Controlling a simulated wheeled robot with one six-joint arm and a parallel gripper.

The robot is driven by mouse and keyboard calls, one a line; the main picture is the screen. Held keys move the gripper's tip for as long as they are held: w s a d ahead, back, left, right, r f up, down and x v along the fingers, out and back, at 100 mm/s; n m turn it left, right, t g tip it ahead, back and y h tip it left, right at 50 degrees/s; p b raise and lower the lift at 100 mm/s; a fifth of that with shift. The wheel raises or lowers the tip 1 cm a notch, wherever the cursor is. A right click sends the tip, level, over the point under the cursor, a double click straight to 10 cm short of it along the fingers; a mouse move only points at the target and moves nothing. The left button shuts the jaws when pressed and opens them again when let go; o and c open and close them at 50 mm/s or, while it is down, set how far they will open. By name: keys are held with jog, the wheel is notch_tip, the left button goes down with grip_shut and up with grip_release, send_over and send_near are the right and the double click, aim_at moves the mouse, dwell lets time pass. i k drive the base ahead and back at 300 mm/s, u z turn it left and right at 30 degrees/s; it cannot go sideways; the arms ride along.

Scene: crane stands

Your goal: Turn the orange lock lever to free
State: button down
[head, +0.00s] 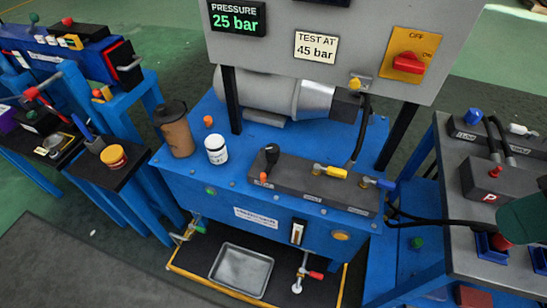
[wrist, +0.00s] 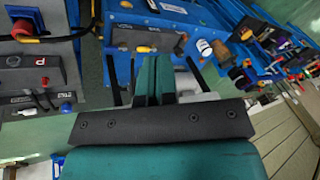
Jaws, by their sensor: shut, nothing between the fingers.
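A small orange piece (head: 263,178), which looks like the lock lever, sits at the foot of a black-knobbed lever (head: 271,153) on the dark valve block (head: 310,182) of the blue bench. Its exact setting is too small to read. My gripper shows in the wrist view as two teal fingers (wrist: 153,75) together, shut and empty. In the head view only a dark green part of my arm (head: 525,220) shows at the right edge, over the right-hand stand and well apart from the orange piece. The wrist view shows the blue bench (wrist: 165,38) beyond the fingers.
A grey panel (head: 350,45) with a red switch (head: 410,62) rises behind the valve block. Yellow (head: 330,171) and blue (head: 378,183) valves stand right of the lever. A brown cup (head: 175,130) and white jar (head: 216,149) stand to its left. Hoses cross toward the right stand.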

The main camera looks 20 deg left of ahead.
aim_at(264, 175)
jog(key=z, duration=0.05)
jog(key=k, duration=0.5)
jog(key=z, duration=1.6)
jog(key=k, duration=0.9)
jog(key=u, duration=1.85)
jog(key=i, duration=1)
jog(key=z, duration=0.05)
